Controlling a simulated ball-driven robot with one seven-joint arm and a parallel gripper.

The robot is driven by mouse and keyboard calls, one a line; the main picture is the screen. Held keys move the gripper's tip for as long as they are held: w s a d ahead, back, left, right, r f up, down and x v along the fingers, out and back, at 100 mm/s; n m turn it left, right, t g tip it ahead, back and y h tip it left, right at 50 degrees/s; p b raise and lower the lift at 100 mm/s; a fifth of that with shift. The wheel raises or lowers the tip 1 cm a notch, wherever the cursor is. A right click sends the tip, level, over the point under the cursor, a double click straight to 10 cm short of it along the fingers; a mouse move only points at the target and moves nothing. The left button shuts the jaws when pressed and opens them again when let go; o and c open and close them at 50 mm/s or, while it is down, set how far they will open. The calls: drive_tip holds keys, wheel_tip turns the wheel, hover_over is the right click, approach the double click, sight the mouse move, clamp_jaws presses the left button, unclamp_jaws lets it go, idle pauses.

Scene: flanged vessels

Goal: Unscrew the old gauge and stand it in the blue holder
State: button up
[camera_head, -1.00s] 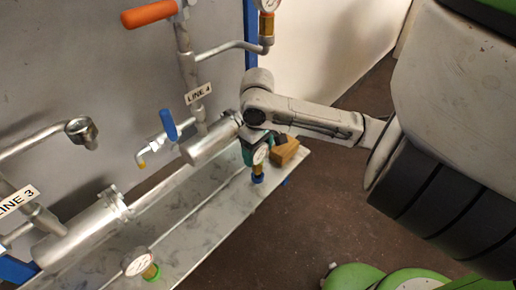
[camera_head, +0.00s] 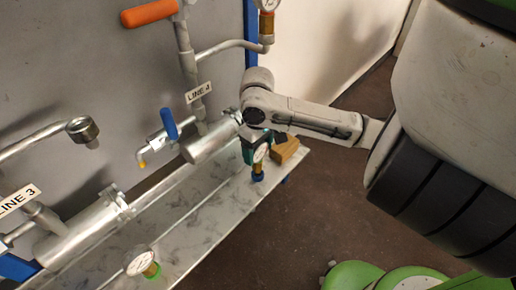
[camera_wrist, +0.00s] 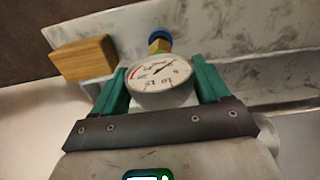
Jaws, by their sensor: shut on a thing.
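The gauge in my grip has a white round dial and a brass stem; it shows in the head view (camera_head: 260,153) and in the wrist view (camera_wrist: 160,80). My gripper (camera_wrist: 161,84) has its green fingers on either side of the dial and is shut on it. The stem's lower end meets the blue holder (camera_head: 257,177) on the shelf; the holder also shows in the wrist view (camera_wrist: 160,35). The gauge looks about upright in the head view. How deep the stem sits is hidden. The LINE 3 pipe (camera_head: 83,129) has an open, bare end.
A wooden block (camera_head: 285,150) lies on the shelf (camera_head: 190,225) beside the held gauge. Another gauge (camera_head: 140,263) stands in a green holder at the front. A gauge (camera_head: 268,6) is on LINE 4. A blue-handled valve (camera_head: 169,124) and pipes line the wall.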

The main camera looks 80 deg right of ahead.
drive_tip(key=shift+f+b, duration=0.85)
drive_tip(key=shift+f, duration=0.5)
drive_tip(key=o, duration=1.3)
drive_tip(key=shift+c, duration=0.2)
wheel_tip(320, 180, up, 11)
drive_tip(key=shift+f+p, duration=0.1)
drive_tip(key=shift+p, duration=0.9)
